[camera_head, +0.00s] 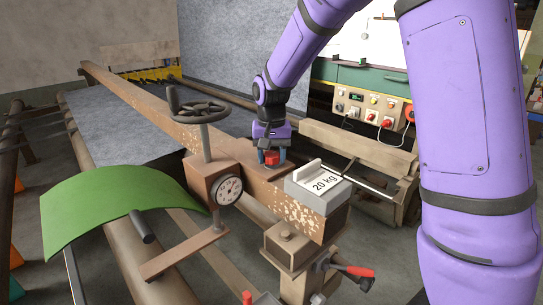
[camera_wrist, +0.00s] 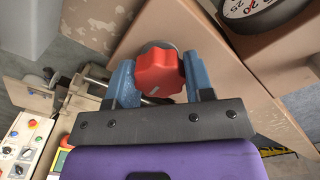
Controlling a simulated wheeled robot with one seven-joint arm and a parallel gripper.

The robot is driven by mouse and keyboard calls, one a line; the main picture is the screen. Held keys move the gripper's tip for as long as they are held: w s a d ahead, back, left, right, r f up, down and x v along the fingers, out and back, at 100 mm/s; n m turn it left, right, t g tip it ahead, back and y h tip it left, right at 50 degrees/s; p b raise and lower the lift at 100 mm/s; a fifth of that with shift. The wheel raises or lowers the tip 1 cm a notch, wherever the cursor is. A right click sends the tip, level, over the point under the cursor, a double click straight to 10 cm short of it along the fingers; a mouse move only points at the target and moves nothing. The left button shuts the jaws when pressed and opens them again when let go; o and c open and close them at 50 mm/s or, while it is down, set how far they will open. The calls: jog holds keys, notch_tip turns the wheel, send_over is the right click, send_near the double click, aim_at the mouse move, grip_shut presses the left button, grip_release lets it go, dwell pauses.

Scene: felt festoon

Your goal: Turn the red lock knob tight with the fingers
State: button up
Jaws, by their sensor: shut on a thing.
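The red lock knob (camera_head: 271,158) sits on the brown beam, between the handwheel block and the grey weight. It also shows in the wrist view (camera_wrist: 159,73), lobed and red, with a round metal piece partly visible behind it. My gripper (camera_head: 270,152) reaches down to the knob from above. In the wrist view its two blue fingers (camera_wrist: 160,78) stand on either side of the knob and are shut on it. The knob's underside is hidden.
A block with a dial gauge (camera_head: 228,190) and a handwheel (camera_head: 198,110) stands left of the knob. A green curved sheet (camera_head: 110,203) lies at left. A control panel (camera_head: 370,108) stands behind.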

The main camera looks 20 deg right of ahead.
aim_at(272, 154)
jog(key=shift+m, duration=0.6)
jog(key=o, duration=0.9)
notch_tip(272, 154, up, 11)
jog(key=shift+f, duration=0.1)
dwell(0.5)
